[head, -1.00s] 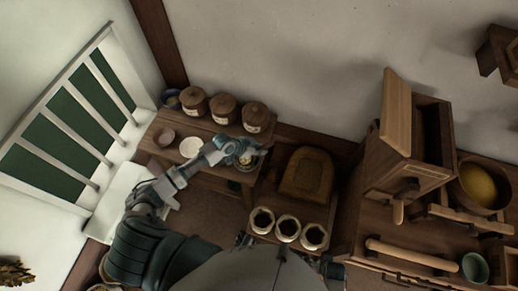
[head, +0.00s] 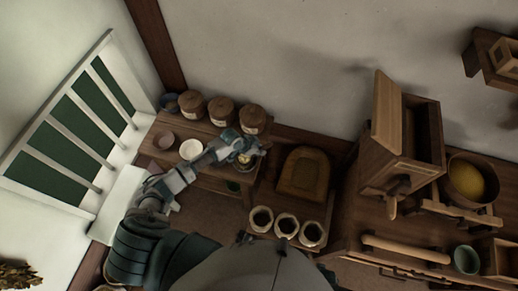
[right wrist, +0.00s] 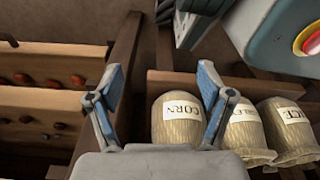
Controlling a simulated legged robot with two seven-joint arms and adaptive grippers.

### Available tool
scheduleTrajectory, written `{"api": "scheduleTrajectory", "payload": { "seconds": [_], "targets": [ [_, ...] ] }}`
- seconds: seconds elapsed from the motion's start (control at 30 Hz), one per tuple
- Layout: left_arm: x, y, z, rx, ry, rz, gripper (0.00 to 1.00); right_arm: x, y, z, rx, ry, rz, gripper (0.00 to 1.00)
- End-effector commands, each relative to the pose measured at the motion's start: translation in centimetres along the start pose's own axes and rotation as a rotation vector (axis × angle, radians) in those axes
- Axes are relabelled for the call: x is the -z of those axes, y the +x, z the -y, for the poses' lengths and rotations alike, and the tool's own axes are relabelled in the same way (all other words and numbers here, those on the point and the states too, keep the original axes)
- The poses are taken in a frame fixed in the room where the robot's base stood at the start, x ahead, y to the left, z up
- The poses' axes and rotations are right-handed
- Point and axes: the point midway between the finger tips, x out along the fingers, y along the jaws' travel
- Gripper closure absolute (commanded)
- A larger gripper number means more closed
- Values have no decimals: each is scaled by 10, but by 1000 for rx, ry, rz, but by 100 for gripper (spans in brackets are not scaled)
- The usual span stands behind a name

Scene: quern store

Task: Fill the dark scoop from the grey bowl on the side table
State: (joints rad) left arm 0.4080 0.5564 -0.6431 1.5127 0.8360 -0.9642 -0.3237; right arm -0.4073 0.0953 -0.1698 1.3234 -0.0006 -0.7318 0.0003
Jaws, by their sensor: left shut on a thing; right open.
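My left gripper (head: 250,149) is over the right end of the side table (head: 212,178) in the head view. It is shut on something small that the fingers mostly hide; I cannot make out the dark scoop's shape. A bowl with yellowish contents (head: 246,165) shows partly below it, looks greyish and is largely covered by the gripper. I cannot tell whether the held thing touches the contents. My right gripper (right wrist: 160,85) is open and empty in the right wrist view, above a sack labelled CORN (right wrist: 178,120).
Several lidded jars (head: 221,111) line the table's back. A white bowl (head: 190,147), a brownish bowl (head: 164,140) and a dark bluish bowl (head: 170,102) stand left. Open sacks (head: 286,226) stand right of my left arm. A wooden mill (head: 400,150) stands farther right.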

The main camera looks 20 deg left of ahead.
Motion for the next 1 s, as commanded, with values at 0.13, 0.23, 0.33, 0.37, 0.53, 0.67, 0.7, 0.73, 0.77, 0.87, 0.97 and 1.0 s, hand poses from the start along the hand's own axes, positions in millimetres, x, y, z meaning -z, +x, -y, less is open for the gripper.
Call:
{"api": "scheduleTrajectory", "payload": {
  "seconds": [0.13, 0.23, 0.33, 0.37, 0.53, 0.67, 0.7, 0.73, 0.77, 0.87, 0.97, 1.0],
  "targets": [
    [3, -1, 0, 1, 1, 26, 100, -10, 5, 0, 0, -2, 7, 20],
    [2, -1, 1, 2, 0, 46, 100, -18, 9, 1, 1, -3, 11, 20],
    [3, -1, 0, 1, 0, 66, 100, -25, 12, 1, 1, -4, 14, 20],
    [3, -1, 0, 1, 0, 71, 100, -28, 13, 1, 1, -4, 15, 20],
    [5, -3, 0, 1, 0, 89, 100, -40, 18, 1, 1, -6, 21, 20],
    [7, -6, 0, 1, 0, 96, 100, -50, 21, 1, 1, -8, 25, 20],
    [7, -7, 0, 1, 0, 98, 100, -54, 22, 1, 2, -8, 26, 20],
    [8, -8, 0, 1, 0, 99, 100, -56, 23, 1, 2, -8, 27, 20],
    [8, -9, 0, 1, 0, 101, 100, -59, 23, 1, 2, -9, 29, 20],
    [10, -11, 0, 2, 0, 105, 100, -67, 25, 1, 2, -10, 33, 20],
    [11, -13, 1, 2, 0, 110, 100, -74, 26, 1, 2, -11, 36, 20],
    [12, -14, 1, 2, 0, 112, 100, -78, 27, 1, 2, -11, 37, 20]
  ]
}}
